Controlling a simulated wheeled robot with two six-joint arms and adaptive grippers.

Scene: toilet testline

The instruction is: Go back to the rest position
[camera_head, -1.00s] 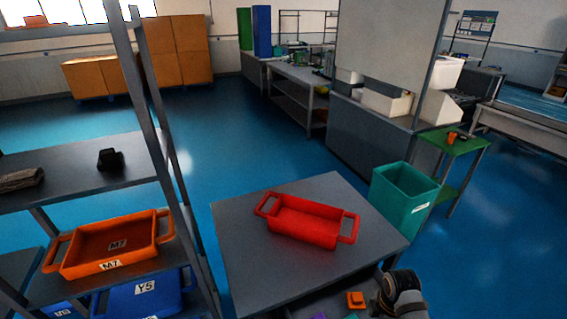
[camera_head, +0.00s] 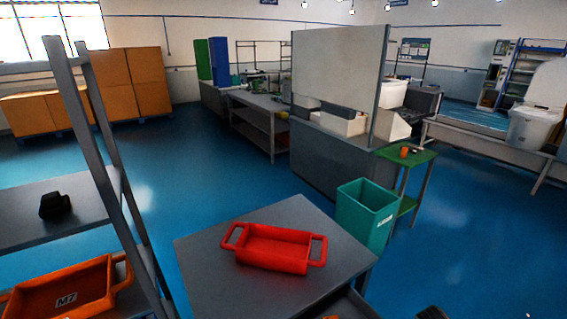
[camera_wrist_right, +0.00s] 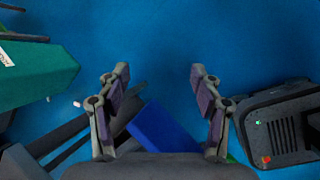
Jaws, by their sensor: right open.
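My right gripper (camera_wrist_right: 160,90) is open in the right wrist view, with its two fingers wide apart and nothing between their tips. Blue floor lies beyond the fingertips. In the head view, only a small dark piece at the bottom edge, right of centre, may be part of my right arm. My left gripper is in neither current view. A red tray with two handles (camera_head: 275,250) sits on the grey table (camera_head: 205,262) in the head view, apart from any gripper.
A teal bin (camera_head: 362,217) stands at the table's right, beside a green stand (camera_head: 420,155). A shelf rack at left holds an orange M7 tray (camera_head: 62,300) and a small black object (camera_head: 54,205). Blue floor (camera_head: 470,240) is open at right.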

